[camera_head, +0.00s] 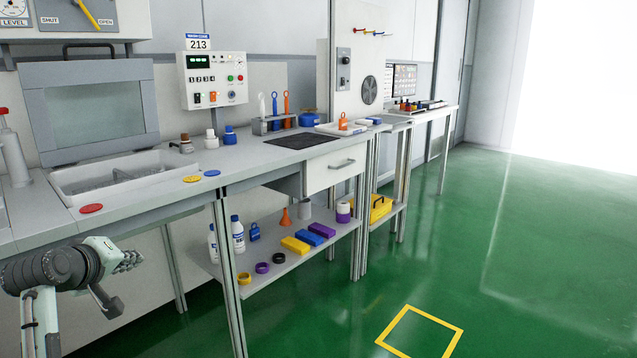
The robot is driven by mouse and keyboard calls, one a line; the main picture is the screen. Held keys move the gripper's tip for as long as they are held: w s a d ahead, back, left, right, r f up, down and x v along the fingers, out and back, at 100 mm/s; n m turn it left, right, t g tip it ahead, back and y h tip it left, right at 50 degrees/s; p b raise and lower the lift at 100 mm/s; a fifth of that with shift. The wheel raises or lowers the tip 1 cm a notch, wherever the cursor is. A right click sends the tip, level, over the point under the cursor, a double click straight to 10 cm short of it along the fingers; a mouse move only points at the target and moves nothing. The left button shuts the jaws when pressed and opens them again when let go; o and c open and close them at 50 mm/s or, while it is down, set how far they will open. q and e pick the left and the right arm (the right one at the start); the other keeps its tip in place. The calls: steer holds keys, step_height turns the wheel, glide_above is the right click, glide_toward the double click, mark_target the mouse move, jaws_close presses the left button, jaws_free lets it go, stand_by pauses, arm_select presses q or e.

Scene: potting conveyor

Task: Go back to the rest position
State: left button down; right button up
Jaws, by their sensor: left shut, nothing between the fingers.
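My left gripper (126,261) is at the lower left, in front of the bench edge and below the bench top. Its fingers are together with nothing between them. It is apart from the bench and from the things on it. My left arm comes in from the left edge of the view. My right gripper is not in view.
The grey bench (270,163) runs along the wall, with a white basin (66,190), a red disc (91,208) and several bottles on top. A lower shelf (262,278) holds small items. The green floor (500,240) is clear, with a yellow square (437,318) marked on it.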

arm_select(q)
steer(key=s+d+f+m+g, duration=0.3)
steer(key=s+f, duration=0.4)
steer(key=f, duration=0.5)
steer(key=s+d+f+m+g, duration=0.25)
steer(key=s+f, duration=0.45)
steer(key=f, duration=0.5)
steer(key=s+d+f+m+g, duration=0.1)
steer(key=s+d+f+m, duration=0.1)
steer(key=s+f, duration=0.4)
steer(key=s+d+f+m+g, duration=0.2)
steer(key=s+f+m, duration=0.2)
steer(key=s+f, duration=0.3)
steer(key=s, duration=0.5)
steer(key=shift+s+d+y, duration=0.3)
steer(key=shift+s, duration=0.1)
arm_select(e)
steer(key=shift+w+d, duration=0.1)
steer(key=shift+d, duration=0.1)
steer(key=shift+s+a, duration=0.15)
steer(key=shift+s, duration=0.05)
arm_select(q)
steer(key=shift+f, duration=0.1)
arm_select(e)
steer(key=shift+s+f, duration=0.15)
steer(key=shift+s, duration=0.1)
arm_select(q)
steer(key=shift+g, duration=0.25)
